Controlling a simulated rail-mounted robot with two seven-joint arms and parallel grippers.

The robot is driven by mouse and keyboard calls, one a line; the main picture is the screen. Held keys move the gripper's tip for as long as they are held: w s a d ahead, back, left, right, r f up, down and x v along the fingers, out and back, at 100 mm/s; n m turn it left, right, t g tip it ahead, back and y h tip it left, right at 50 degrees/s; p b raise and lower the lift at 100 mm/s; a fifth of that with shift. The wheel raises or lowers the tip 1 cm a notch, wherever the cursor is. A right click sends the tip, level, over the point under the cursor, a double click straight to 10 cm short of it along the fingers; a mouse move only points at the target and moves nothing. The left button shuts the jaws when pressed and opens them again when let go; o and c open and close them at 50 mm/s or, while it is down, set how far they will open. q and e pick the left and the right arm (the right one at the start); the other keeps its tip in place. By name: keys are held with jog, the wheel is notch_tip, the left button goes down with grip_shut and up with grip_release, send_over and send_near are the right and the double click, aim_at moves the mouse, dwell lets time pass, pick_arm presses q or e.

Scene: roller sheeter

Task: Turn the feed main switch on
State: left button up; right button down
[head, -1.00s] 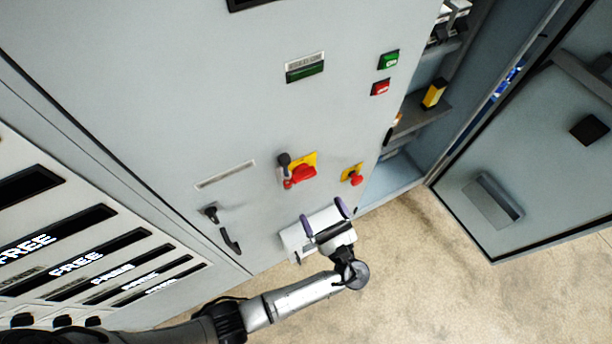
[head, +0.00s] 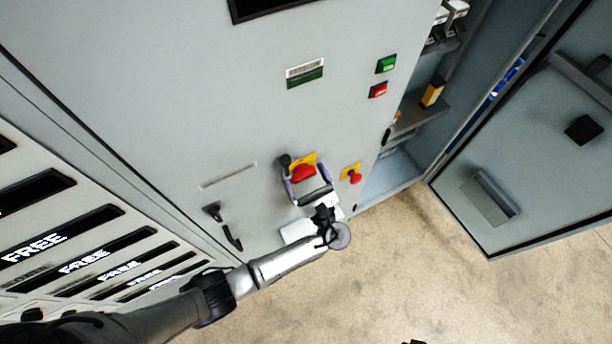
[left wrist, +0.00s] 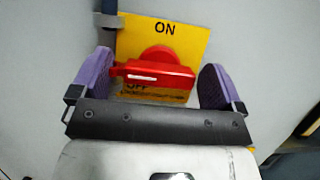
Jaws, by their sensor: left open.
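The main switch (head: 303,173) is a red rotary handle on a yellow plate (left wrist: 193,42) on the grey cabinet front. In the left wrist view, the red handle (left wrist: 158,75) lies roughly horizontal, its white mark towards the left. "ON" is printed above it and "OFF" below, partly covered by the handle. My left gripper (head: 305,178) is open, with its purple fingers on either side of the handle. In the left wrist view the left finger is close to the handle's left end; I cannot tell whether they touch. My right gripper is not identifiable.
A red emergency button (head: 354,177) on yellow sits just right of the switch. Green (head: 386,64) and red (head: 378,90) buttons are higher up. A black door handle (head: 231,238) is lower left. An open cabinet door (head: 540,150) stands at the right, above bare floor.

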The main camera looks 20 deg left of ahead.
pick_arm(q)
jog(key=shift+c, duration=0.2)
jog(key=c, duration=0.9)
jog(key=shift+r+m+t+p, duration=0.2)
jog(key=shift+m+t+p, duration=0.1)
jog(key=shift+m+p, duration=0.4)
jog(key=m+t+h+p, duration=0.1)
jog(key=m+h+p, duration=0.1)
jog(key=m+p, duration=0.3)
jog(key=m+t+h+p, duration=0.1)
jog(key=m+h+p, duration=0.1)
jog(key=m+p, duration=0.3)
jog(key=m+h+p, duration=0.3)
jog(key=m+p, duration=0.1)
jog(key=m, duration=0.1)
jog(key=shift+r+t+p, duration=0.2)
jog(key=shift+t+p, duration=0.2)
jog(key=m+h+p, duration=0.1)
jog(key=m, duration=0.1)
jog(key=shift+f+m+g+p, duration=0.15)
jog(key=shift+m+g+p, duration=0.15)
jog(key=shift+m+p, duration=0.1)
jog(key=shift+f+m+g+h, duration=0.15)
jog(key=shift+m+g+h, duration=0.25)
jog(key=shift+m, duration=1.4)
